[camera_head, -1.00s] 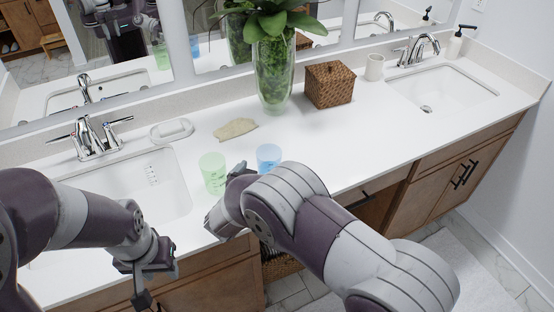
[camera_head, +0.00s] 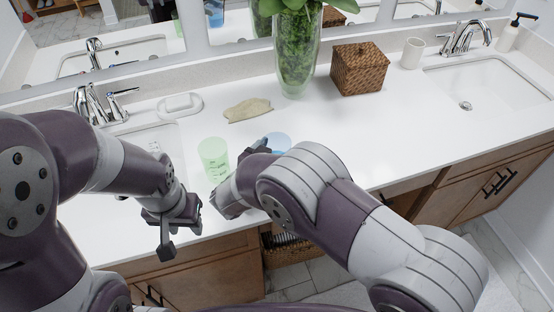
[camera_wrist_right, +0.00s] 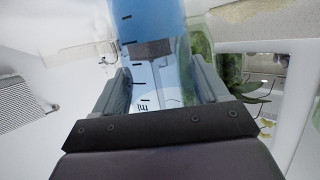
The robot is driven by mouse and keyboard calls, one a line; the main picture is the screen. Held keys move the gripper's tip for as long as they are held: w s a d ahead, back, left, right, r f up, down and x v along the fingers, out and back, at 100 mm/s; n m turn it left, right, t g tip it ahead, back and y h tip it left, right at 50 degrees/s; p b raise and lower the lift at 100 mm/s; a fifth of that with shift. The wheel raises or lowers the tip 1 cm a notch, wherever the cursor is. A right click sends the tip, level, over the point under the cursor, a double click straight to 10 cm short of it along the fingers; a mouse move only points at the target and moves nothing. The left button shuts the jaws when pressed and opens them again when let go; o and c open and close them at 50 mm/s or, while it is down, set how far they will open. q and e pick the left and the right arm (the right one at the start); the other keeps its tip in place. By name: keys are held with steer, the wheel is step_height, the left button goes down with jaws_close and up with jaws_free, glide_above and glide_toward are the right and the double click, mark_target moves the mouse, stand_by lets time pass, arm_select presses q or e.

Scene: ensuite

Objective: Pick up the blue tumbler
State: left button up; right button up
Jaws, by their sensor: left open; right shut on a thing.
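The blue tumbler (camera_head: 281,141) is on the right of the green tumbler, mostly hidden behind my right arm in the head view. Only its upper part shows, so I cannot tell whether its base touches the counter. My right gripper (camera_head: 264,147) is shut on it. In the right wrist view the clear blue tumbler (camera_wrist_right: 150,45), with dark measuring marks, sits between the two fingers of my right gripper (camera_wrist_right: 162,85). My left gripper (camera_head: 181,222) is open and empty, in front of the counter edge at the left.
A green tumbler (camera_head: 213,155) stands close left of my right gripper. Behind are a tan cloth (camera_head: 247,109), a glass vase with a plant (camera_head: 296,65), a woven box (camera_head: 360,69) and a white cup (camera_head: 412,53). Sinks lie at both sides. The counter (camera_head: 370,125) is clear at centre right.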

steer(key=shift+w+d+f, duration=0.25)
steer(key=shift+c, duration=1.4)
steer(key=shift+s, duration=0.1)
